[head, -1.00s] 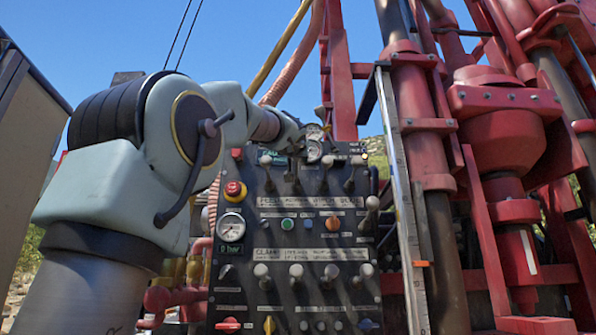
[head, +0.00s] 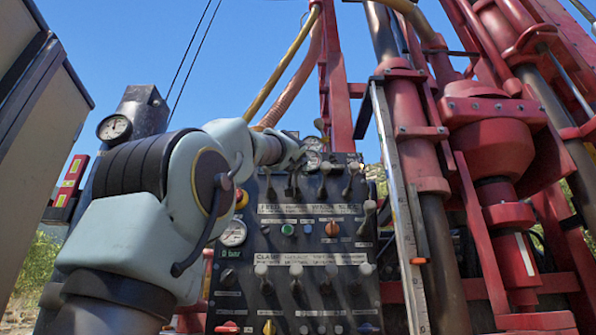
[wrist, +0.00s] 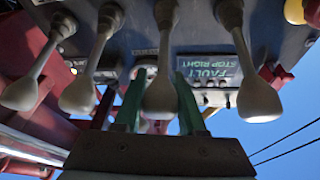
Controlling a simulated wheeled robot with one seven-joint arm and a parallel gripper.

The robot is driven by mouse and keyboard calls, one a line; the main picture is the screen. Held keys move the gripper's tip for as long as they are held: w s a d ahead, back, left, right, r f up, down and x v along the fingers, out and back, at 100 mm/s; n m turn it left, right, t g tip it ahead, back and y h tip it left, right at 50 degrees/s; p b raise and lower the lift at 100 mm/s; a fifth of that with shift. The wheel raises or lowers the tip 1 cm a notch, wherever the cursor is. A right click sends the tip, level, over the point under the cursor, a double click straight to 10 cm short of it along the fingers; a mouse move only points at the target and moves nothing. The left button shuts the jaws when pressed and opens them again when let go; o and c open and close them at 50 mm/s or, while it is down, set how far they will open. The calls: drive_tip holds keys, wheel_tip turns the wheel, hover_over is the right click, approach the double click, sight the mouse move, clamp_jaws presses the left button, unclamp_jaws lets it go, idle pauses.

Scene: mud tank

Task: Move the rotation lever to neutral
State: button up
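The control panel (head: 300,235) stands upright at the centre of the head view, with a top row of white-knobbed levers. I cannot read which is the rotation lever. In the wrist view, my gripper (wrist: 160,98) has two green fingers, apart, on either side of one lever (wrist: 160,70). Its knob lies between the fingertips in the picture, with gaps showing on both sides; I cannot tell if it touches. In the head view, my arm partly hides the panel's top left, and the fingers cannot be made out.
Neighbouring levers (wrist: 92,60) and (wrist: 240,60) stand close on both sides of my gripper in the wrist view. A lower lever row (head: 297,272) and a pressure gauge (head: 232,233) are on the panel. Red rig machinery (head: 490,150) fills the right side.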

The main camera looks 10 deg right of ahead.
drive_tip(key=o, duration=0.4)
drive_tip(key=shift+s, duration=0.15)
drive_tip(key=b+v, duration=0.6)
drive_tip(key=v, duration=0.4)
drive_tip(key=shift+s+a, duration=0.15)
drive_tip(key=shift+s, duration=0.15)
drive_tip(key=shift+f, duration=0.15)
